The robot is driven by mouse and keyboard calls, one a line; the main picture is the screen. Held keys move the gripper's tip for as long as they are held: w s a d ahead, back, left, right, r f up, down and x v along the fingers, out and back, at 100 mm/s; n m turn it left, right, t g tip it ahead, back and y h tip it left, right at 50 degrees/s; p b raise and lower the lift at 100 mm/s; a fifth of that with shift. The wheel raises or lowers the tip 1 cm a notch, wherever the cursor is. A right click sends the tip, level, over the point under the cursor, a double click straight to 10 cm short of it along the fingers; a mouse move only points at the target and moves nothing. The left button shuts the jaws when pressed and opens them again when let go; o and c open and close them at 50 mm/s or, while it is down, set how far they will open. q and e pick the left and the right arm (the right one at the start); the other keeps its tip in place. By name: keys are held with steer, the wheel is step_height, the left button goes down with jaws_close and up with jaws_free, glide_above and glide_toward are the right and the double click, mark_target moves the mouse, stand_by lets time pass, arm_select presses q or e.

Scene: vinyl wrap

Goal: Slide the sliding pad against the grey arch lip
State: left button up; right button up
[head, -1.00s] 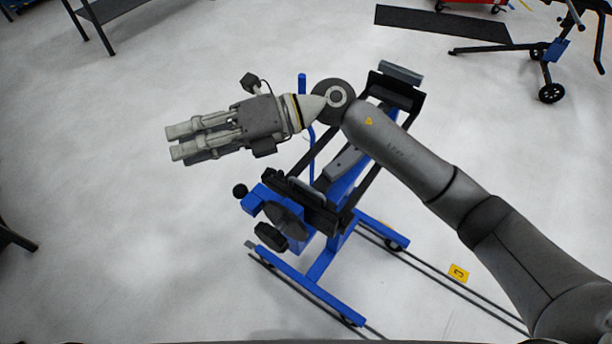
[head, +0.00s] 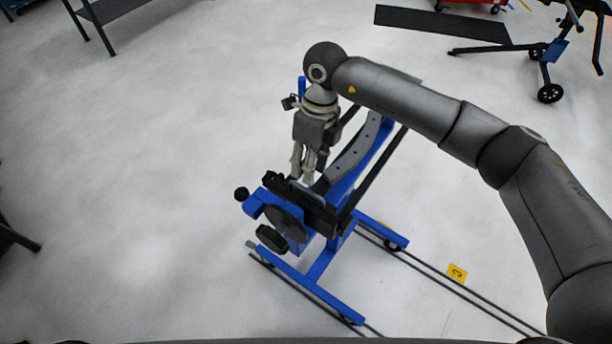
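A blue stand with black rails stands on the floor in the middle of the head view. A curved grey strip with dark holes, which looks like the arch lip (head: 357,148), runs along its upper blue beam. A small grey pad (head: 317,190), perhaps the sliding pad, sits on the black crosspiece at the near end of the rails. My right gripper (head: 302,177) points down just above this crosspiece, close to the small pad. Contact cannot be told, nor whether its fingers hold anything. The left gripper is not in view.
Blue feet and a dark disc (head: 284,222) are at the stand's near side. A yellow floor marker (head: 457,273) lies at the right. A wheeled black frame (head: 548,60) stands at the upper right. The floor left of the stand is clear.

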mark_target(305, 188)
steer(key=shift+s+a+f+p, duration=0.15)
steer(key=shift+f+p, duration=0.1)
steer(key=shift+f, duration=0.65)
steer(key=shift+s+a+f+p, duration=0.1)
steer(key=shift+s+f+p, duration=0.1)
steer(key=shift+f, duration=0.65)
steer(key=shift+s+a+f+p, duration=0.1)
steer(key=shift+f+p, duration=0.15)
steer(key=shift+f, duration=0.65)
jaws_close()
